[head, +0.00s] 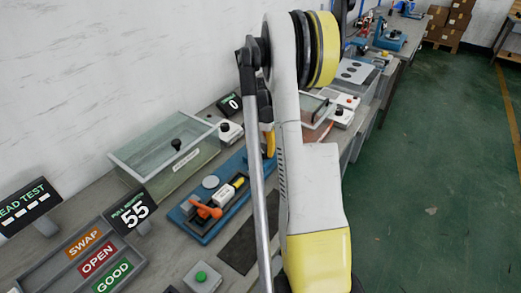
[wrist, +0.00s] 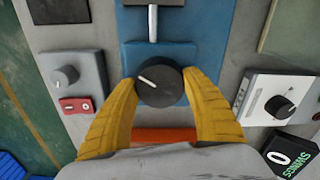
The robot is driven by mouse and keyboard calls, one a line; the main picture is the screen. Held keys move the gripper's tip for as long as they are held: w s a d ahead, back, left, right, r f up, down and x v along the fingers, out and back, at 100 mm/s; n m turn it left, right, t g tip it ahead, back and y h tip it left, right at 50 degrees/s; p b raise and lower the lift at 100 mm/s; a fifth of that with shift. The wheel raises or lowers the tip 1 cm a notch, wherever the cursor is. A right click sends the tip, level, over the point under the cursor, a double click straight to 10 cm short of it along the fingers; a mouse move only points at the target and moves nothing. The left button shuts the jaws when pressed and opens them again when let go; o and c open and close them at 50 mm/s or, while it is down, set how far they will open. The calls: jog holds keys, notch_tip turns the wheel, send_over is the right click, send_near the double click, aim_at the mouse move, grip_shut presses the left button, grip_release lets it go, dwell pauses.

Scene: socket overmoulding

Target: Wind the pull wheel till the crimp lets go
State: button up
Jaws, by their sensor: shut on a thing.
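The pull wheel, a black knob with a white mark (wrist: 158,86), stands on the blue rig, with the mark toward the upper left in the wrist view. My gripper (wrist: 161,82) has its yellow fingers closed on both sides of it. In the head view my arm hides the wheel, and only a bit of a yellow finger (head: 270,143) shows. The blue rig (head: 198,230) carries an orange clamp (head: 208,211) and a small yellow-and-black piece (head: 237,184). I cannot make out the crimp itself. The pull newtons display (head: 132,212) reads 55.
A glass-lidded box (head: 165,150) stands behind the rig. A tray labelled SWAP, OPEN and GOOD (head: 75,262) and a green-button box (head: 202,278) are nearer. In the wrist view, a grey knob box (wrist: 75,75) and a white knob box (wrist: 270,98) flank the wheel.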

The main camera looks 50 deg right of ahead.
aim_at(260, 148)
jog(key=shift+m, duration=0.6)
jog(key=o, duration=1.2)
jog(key=shift+o, duration=0.2)
notch_tip(260, 148, up, 12)
